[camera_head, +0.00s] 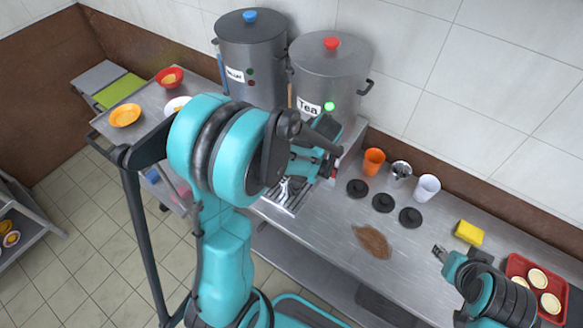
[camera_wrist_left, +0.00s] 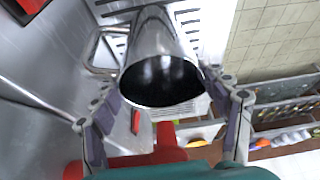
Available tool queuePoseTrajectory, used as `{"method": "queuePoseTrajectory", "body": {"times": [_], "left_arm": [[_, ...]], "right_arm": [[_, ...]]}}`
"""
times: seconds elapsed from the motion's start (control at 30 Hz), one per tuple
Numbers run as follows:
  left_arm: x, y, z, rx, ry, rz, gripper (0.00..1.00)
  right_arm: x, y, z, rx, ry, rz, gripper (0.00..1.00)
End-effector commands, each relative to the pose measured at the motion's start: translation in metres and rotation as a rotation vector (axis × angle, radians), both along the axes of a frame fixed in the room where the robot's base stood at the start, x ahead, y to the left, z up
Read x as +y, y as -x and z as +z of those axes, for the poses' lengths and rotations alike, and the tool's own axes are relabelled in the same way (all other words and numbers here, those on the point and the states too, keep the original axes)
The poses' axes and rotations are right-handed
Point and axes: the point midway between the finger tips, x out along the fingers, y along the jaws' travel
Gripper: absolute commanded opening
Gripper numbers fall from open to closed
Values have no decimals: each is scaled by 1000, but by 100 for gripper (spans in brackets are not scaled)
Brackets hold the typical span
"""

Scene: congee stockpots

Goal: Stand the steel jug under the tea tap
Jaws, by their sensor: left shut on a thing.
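The steel jug (camera_wrist_left: 160,50) is between the two fingers of my left gripper (camera_wrist_left: 163,95) in the left wrist view, its dark open mouth facing the camera and a slotted metal grate behind its far end. The gripper is shut on it. In the head view my left arm hides most of the jug and the left gripper. The tea pot (camera_head: 328,75) is a steel stockpot with a red knob, a "Tea" label and a green light. Its tap is mostly hidden behind my left arm. My right gripper (camera_head: 440,252) is over the counter at right; its jaws are too small to judge.
A second stockpot (camera_head: 250,50) with a blue knob stands left of the tea pot. An orange cup (camera_head: 373,161), a steel cup (camera_head: 400,172), a white cup (camera_head: 426,187) and black discs (camera_head: 383,203) stand right. A brown spill (camera_head: 372,241), yellow sponge (camera_head: 468,233) and red tray (camera_head: 515,267) lie beyond.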

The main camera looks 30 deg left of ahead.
Motion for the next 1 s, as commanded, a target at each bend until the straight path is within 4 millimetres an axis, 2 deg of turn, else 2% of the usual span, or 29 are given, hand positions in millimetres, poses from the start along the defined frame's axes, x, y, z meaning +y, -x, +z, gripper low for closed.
{"method": "queuePoseTrajectory", "body": {"times": [0.07,0.1,0.17,0.2,0.53,0.67,0.77,1.0], "left_arm": [[0,0,-1,0,0,0,22],[0,0,0,0,0,0,77],[0,0,0,0,0,0,93],[0,0,0,0,0,0,96],[0,0,1,0,0,0,96],[0,0,10,0,0,0,96],[-4,0,25,0,0,-2,96],[-27,2,78,1,0,-3,96]], "right_arm": [[0,0,-1,0,0,0,40],[0,0,0,0,0,0,40],[0,0,0,0,0,0,40],[0,0,0,0,0,0,40],[0,0,1,0,0,0,40],[0,0,10,0,0,0,40],[0,0,18,0,0,0,40],[0,0,30,0,0,0,40]]}}
